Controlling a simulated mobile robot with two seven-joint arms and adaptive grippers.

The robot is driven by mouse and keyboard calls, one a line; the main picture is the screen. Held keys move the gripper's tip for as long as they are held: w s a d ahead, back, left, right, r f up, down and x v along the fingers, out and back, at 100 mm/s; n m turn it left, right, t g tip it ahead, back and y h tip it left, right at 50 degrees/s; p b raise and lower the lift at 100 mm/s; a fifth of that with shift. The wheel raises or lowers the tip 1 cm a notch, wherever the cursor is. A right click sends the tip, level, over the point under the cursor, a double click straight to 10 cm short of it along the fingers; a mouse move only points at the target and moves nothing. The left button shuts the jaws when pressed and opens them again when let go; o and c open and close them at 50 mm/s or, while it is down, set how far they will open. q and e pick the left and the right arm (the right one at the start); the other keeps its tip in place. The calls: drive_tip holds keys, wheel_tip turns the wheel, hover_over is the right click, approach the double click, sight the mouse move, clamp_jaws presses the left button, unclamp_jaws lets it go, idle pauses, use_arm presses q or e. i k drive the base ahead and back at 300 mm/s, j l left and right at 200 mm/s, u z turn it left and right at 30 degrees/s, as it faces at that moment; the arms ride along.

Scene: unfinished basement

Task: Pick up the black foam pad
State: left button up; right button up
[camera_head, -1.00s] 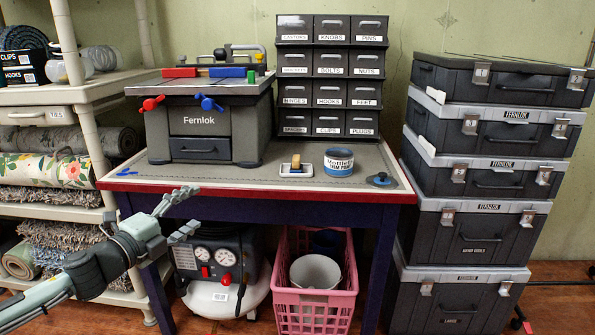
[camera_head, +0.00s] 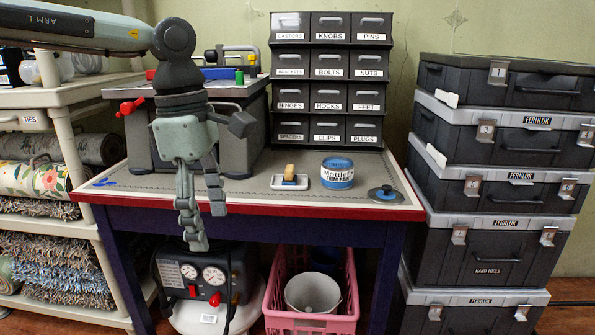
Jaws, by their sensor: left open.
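My left gripper (camera_head: 207,222) hangs pointing down at the front left of the workbench (camera_head: 330,209). Its fingers are apart, with nothing between them. The fingertips overlap the bench's front edge in the picture; I cannot tell how far they are from it. No thing is plainly a black foam pad. A round dark disc (camera_head: 388,194) with a blue knob lies at the bench's right end, well to the right of the gripper; I cannot tell whether it is foam. My arm and gripper hide part of the bench's left side. My right gripper is not in view.
A white dish (camera_head: 277,183) with a tan block and a blue-banded tub (camera_head: 337,173) stand mid-bench. A drawer cabinet (camera_head: 326,104) stands behind. Stacked tool cases (camera_head: 492,210) rise at right. A pink basket (camera_head: 306,323) and a compressor (camera_head: 205,275) sit below.

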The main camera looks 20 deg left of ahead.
sight(289, 178)
drive_tip(key=i, duration=1.2)
